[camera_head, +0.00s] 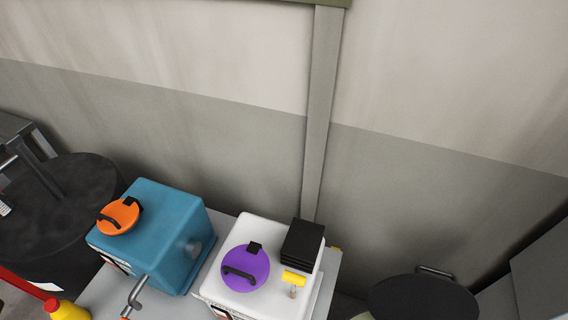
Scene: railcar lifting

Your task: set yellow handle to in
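The yellow handle (293,279) is a small bar on a short metal stem. It sits at the right side of the top of a white box (228,288), in front of a black block (302,243). A purple round disc (245,268) with a black grip lies to its left on the same box. Whether the handle is in or out cannot be told from this view. Neither of my grippers can be made out in the view.
A blue box (172,228) with an orange disc (118,216) stands left of the white box on a grey surface (215,228). A bent metal crank (137,292) is in front. Dark round objects stand at far left (85,180) and lower right (423,298). A wall is behind.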

